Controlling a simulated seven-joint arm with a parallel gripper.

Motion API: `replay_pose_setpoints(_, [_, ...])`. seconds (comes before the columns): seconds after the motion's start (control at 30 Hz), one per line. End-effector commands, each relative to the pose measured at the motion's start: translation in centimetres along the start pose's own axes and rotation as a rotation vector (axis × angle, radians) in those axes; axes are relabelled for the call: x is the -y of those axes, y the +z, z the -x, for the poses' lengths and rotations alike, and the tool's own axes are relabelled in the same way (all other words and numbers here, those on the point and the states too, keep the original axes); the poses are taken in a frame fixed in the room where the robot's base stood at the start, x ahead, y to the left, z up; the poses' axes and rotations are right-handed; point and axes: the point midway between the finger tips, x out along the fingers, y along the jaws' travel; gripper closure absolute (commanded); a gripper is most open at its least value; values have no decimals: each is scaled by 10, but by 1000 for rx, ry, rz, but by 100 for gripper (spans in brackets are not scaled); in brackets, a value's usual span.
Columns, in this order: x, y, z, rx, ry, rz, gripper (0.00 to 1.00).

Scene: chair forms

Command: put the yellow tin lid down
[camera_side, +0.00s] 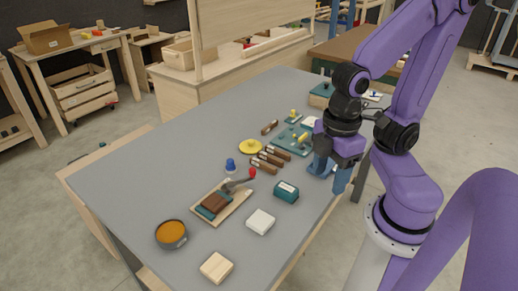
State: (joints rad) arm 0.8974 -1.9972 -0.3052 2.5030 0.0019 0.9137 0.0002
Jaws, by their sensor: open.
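The yellow tin lid (250,146) lies flat on the grey table, left of several brown-handled tools, with a small knob showing on top. My gripper (329,178) is at the right side of the table, pointing down, with its blue fingers apart and nothing seen between them. It is well to the right of the lid and not touching it. My wrist hides part of the table behind it.
The grey table (150,180) also holds an orange-filled bowl (171,234), a wooden tray (232,208) with a brown block, a pale wood block (216,267), a white block (260,221), a teal box (286,192) and a blue piece (230,166). The table's left part is clear.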

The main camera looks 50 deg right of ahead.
Motion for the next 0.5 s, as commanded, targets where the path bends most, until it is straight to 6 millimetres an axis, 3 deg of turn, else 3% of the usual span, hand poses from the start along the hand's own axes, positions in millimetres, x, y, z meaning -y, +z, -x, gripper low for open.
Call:
replay_pose_setpoints(0.17, [-4, -5, -2, 25, -34, -102, 42])
replay_pose_setpoints(0.37, [-24, -26, -10, 103, -174, -485, 42])
replay_pose_setpoints(0.5, [-47, -46, -16, 144, -301, -796, 42])
